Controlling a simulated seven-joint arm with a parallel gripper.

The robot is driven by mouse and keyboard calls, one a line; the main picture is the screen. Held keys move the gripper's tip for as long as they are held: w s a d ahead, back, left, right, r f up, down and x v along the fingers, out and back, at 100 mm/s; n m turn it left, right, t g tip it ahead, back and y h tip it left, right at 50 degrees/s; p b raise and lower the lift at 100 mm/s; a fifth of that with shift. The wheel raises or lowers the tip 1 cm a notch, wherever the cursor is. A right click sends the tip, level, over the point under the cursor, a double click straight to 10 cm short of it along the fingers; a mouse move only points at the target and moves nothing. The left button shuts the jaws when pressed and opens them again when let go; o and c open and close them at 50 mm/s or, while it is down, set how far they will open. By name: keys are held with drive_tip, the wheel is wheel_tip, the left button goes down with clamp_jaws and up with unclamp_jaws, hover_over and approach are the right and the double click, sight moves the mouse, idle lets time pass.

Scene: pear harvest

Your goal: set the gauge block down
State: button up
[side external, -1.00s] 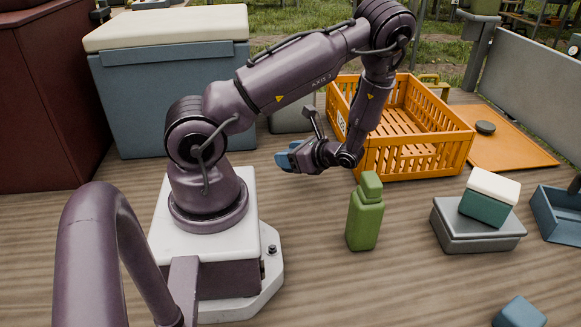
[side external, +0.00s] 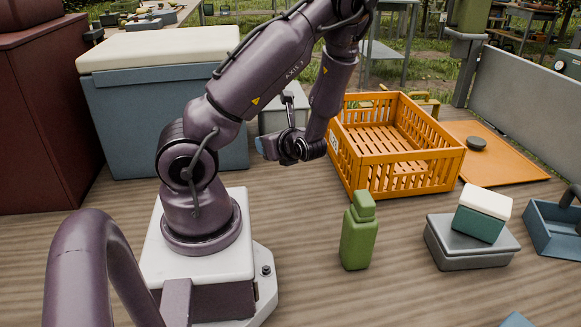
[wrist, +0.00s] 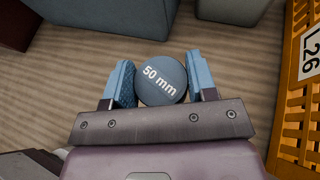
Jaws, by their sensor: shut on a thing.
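The gauge block (wrist: 161,80) is a round, blue-grey piece marked "50 mm" in the wrist view. It sits between the two blue fingers of my gripper (wrist: 162,83), which is shut on it. In the side external view my gripper (side external: 264,147) is held above the wooden bench (side external: 290,225), between the blue cooler and the orange crate. The wrist view shows bare bench boards beyond the block.
An orange crate (side external: 408,178) stands right of my gripper. A blue cooler (side external: 165,125) and a grey box (side external: 272,120) stand behind. A green bottle (side external: 358,238), a grey case (side external: 470,250) with a green-and-white box (side external: 482,215), and a blue tray (side external: 553,235) stand at front right.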

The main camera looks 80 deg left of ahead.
drive_tip(key=w+a+f, duration=0.4)
drive_tip(key=a, duration=0.3)
hover_over(291, 170)
drive_tip(key=f, duration=0.5)
drive_tip(key=shift+s+d, duration=0.15)
drive_tip(key=shift+d, duration=0.05)
drive_tip(key=shift+a+f, duration=0.15)
drive_tip(key=shift+f, duration=1.65)
drive_tip(key=shift+f, duration=0.15)
drive_tip(key=o, duration=0.9)
drive_tip(key=shift+o, duration=0.2)
drive_tip(key=v, duration=1.2)
